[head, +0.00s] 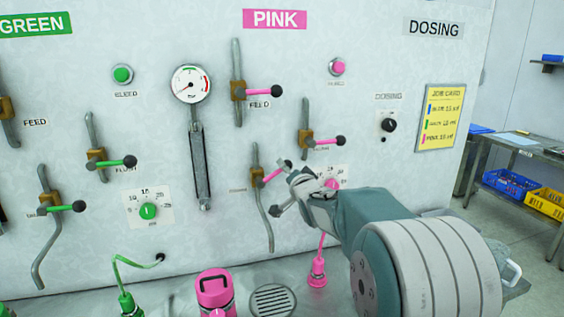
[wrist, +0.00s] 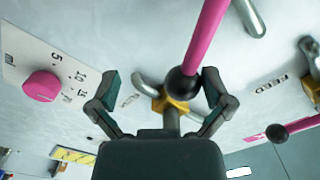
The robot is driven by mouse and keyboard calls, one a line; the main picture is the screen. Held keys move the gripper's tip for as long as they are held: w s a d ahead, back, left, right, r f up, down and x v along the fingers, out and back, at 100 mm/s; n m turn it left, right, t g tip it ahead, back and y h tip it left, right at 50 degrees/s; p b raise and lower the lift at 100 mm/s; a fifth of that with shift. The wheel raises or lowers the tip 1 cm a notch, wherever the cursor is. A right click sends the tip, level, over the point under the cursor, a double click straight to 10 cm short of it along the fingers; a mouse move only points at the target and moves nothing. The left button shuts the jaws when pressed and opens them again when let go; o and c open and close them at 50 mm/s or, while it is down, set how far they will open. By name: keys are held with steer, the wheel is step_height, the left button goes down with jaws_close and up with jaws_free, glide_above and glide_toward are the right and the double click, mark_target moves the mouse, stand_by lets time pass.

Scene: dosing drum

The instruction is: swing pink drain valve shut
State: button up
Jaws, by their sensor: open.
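The pink drain valve has a brass body (head: 257,176) on a bent grey pipe, low in the pink section. Its pink lever (head: 272,174) points right and slightly up in the head view. In the wrist view the lever (wrist: 206,38) comes in from the top and ends in a black ball (wrist: 184,85). My gripper (head: 281,187) is open at the lever's end. In the wrist view my gripper (wrist: 162,84) has the ball between its spread fingers, closer to the right finger. Contact cannot be told. The valve body is outside the wrist view.
The pink flush valve (head: 306,138) is just above and right of my gripper; the pink feed valve (head: 238,91) is higher. A pink dial (head: 332,184) sits close by on the right. A pink-capped container (head: 215,290) and a pink fitting (head: 317,272) stand below.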

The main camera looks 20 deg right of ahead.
steer(key=shift+d+f, duration=0.25)
steer(key=shift+f, duration=0.95)
steer(key=shift+d+f, duration=0.2)
steer(key=shift+f, duration=1.05)
steer(key=shift+a+r, duration=0.35)
steer(key=shift+r, duration=0.2)
steer(key=shift+a, duration=0.1)
